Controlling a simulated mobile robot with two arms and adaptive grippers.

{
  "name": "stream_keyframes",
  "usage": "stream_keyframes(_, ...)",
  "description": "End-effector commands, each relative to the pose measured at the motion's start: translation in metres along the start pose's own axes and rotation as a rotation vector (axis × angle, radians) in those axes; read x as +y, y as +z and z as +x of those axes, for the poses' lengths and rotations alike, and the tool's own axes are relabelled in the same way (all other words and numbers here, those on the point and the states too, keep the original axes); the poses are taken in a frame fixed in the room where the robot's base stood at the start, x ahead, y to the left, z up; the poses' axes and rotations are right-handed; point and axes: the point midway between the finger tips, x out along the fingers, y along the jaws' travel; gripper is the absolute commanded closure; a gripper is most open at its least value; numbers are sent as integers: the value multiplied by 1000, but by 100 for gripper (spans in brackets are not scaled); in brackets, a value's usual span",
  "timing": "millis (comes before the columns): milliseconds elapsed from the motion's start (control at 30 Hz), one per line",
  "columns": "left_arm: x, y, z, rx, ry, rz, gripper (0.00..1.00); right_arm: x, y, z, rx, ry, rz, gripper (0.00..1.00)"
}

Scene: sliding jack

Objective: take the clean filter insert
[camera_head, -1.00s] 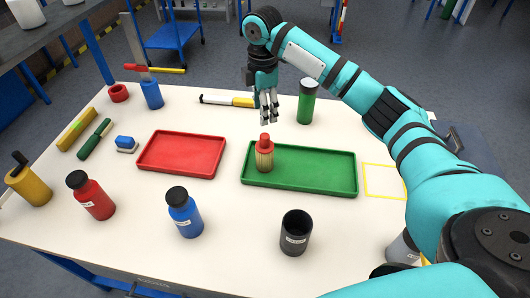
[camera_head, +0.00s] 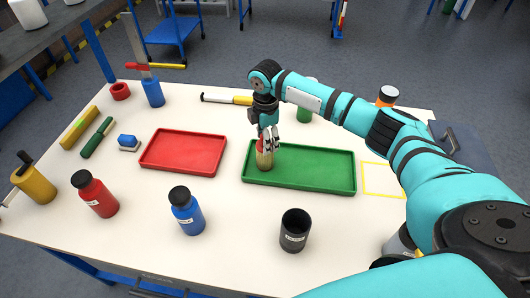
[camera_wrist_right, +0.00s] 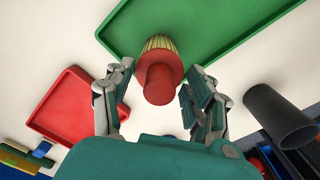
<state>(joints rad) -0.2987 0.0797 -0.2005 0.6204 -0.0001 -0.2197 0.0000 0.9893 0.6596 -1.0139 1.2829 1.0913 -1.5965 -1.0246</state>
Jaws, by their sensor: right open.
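The filter insert (camera_head: 264,159), pale ribbed with a red top, stands upright in the left part of the green tray (camera_head: 318,172). My right gripper (camera_head: 270,148) is over its top, and its fingers partly hide the red cap in the head view. In the right wrist view the red cap of the filter insert (camera_wrist_right: 160,82) lies between the spread fingers of my right gripper (camera_wrist_right: 158,88). The fingers are open, with gaps visible on both sides of the cap. My left gripper is not in view.
A red tray (camera_head: 184,152) lies to the left, empty. A black cup (camera_head: 294,232), a blue bottle (camera_head: 187,212) and a red bottle (camera_head: 96,195) stand near the front. A green container (camera_head: 305,113) stands behind the green tray, partly behind my arm. The green tray's right part is empty.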

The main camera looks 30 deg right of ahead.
Motion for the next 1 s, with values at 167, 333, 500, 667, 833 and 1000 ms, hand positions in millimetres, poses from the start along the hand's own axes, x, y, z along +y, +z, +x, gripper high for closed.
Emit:
stream_keyframes(167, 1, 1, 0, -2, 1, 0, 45, 0, 0, 0, 0, 0, 0, 53)
stream_keyframes(333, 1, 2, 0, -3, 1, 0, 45, 0, 0, 0, 0, 0, 0, 75)
stream_keyframes(500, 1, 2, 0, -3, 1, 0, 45, 0, 0, 0, 0, 0, 0, 97)
stream_keyframes(667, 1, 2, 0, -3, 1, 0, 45, 0, 0, -1, 0, 0, 0, 100)
stream_keyframes(833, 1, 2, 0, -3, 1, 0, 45, 0, 0, -1, 0, 0, 0, 100)
stream_keyframes(1000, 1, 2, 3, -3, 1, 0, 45, 1, 0, -8, 1, 2, 0, 100)
